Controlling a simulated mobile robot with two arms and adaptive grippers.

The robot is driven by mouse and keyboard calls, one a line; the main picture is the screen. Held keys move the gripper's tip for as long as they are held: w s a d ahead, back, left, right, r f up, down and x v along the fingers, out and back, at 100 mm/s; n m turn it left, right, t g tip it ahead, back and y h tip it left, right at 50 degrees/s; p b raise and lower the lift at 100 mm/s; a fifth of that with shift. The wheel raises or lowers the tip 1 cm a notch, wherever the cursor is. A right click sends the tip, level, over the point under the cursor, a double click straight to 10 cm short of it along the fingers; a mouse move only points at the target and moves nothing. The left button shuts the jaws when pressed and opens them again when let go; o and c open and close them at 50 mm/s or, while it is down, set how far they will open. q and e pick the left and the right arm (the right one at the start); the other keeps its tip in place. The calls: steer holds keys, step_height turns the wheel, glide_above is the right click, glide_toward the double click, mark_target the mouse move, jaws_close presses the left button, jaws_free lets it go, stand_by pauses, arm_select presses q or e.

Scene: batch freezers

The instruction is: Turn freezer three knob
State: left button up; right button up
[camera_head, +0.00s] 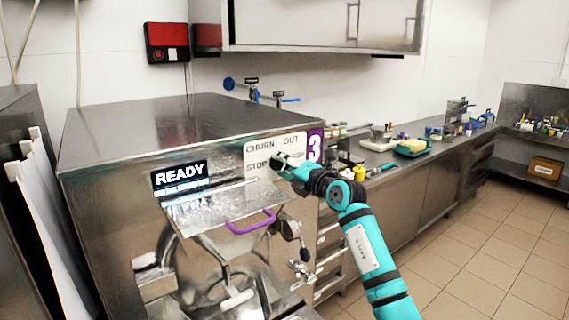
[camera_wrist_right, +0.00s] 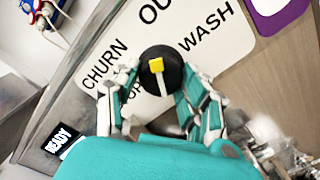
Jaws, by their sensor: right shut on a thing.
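Freezer three (camera_head: 110,150) is a steel machine with a purple "3" label and a lit READY display (camera_head: 180,176). Its white dial plate (camera_head: 258,148) reads CHURN, OUT, STOP and WASH; it also shows in the right wrist view (camera_wrist_right: 205,35). The knob (camera_wrist_right: 160,68) is round and black with a yellow-tipped white pointer. The yellow tip is on the side facing OUT in the wrist view. My right gripper (camera_head: 283,163) is at the plate, its fingers on both sides of the knob and shut on it. In the head view the gripper largely hides the knob. My left gripper is out of view.
Below the plate are a sloping hopper lid with a purple handle (camera_head: 250,222) and a metal spout lever (camera_head: 290,228). A counter (camera_head: 440,160) with trays and bottles runs back at right. A steel cabinet (camera_head: 320,25) hangs above. The tiled floor at right is clear.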

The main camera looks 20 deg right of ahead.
steer(key=shift+r, duration=0.1)
steer(key=o, duration=1.2)
steer(key=shift+s+d, duration=0.1)
steer(key=shift+s, duration=0.05)
steer(key=v, duration=1.1)
steer(key=shift+s+d, duration=0.1)
steer(key=shift+s, duration=0.2)
